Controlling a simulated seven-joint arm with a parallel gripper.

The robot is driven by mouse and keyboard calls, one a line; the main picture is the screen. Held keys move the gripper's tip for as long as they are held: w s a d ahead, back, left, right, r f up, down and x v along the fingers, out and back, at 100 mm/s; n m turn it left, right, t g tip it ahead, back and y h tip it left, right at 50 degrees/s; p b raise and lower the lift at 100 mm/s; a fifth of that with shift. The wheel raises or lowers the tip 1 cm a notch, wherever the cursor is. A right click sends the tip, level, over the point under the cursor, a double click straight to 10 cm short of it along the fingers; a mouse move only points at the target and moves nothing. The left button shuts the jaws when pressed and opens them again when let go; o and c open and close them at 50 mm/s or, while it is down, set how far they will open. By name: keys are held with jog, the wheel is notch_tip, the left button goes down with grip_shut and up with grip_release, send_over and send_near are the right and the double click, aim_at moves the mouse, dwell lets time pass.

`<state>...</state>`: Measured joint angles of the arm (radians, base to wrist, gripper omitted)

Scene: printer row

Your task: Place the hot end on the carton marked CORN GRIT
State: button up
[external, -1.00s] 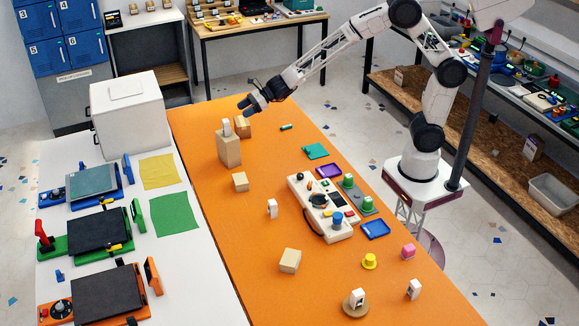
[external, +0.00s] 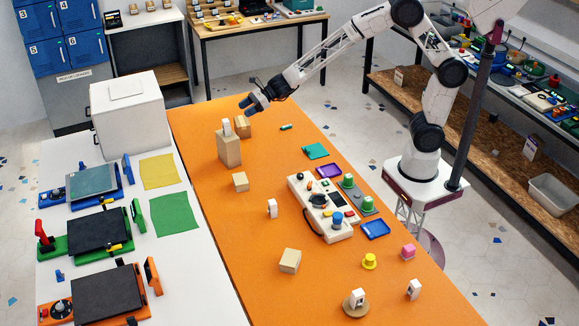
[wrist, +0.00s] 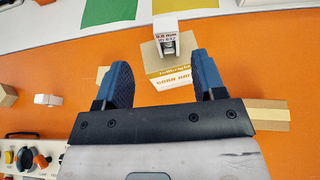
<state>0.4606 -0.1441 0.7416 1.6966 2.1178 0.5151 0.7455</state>
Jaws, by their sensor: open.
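A white hot end (external: 227,127) stands on top of the tall tan carton (external: 229,149) near the far left of the orange table. In the wrist view the hot end (wrist: 174,40) shows small print on its top face, and the carton (wrist: 170,79) beneath it bears lettering that looks like CORN GRIT, partly cut off. My gripper (external: 247,104) is open and empty, above and to the right of the carton in the external view. In the wrist view my gripper's fingers (wrist: 160,72) are spread wide, with the hot end just beyond the tips.
Another carton (external: 243,126) stands right behind the tall one. Smaller boxes (external: 240,182) (external: 289,261) and similar white pieces (external: 272,208) (external: 414,289) are spread over the table. A control panel (external: 318,214) lies mid-table. The far table end is mostly clear.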

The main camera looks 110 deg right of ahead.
jog(key=s+a+r+n+g+y, duration=0.25)
jog(key=s+a+r+n, duration=0.25)
jog(key=s+a+n, duration=0.6)
jog(key=s+a+r+n+g+y, duration=0.25)
jog(key=s+a+r+n, duration=0.35)
jog(key=a, duration=0.8)
jog(key=s+a+f+n+g, duration=0.1)
jog(key=s+a+n+g, duration=0.4)
jog(key=s+n, duration=0.8)
jog(key=s+f+n+h, duration=0.2)
jog(key=s+n+h, duration=0.3)
jog(key=s, duration=1.3)
jog(key=shift+d+f+g, duration=0.15)
jog(key=shift+f+g, duration=0.2)
jog(key=shift+g, duration=0.05)
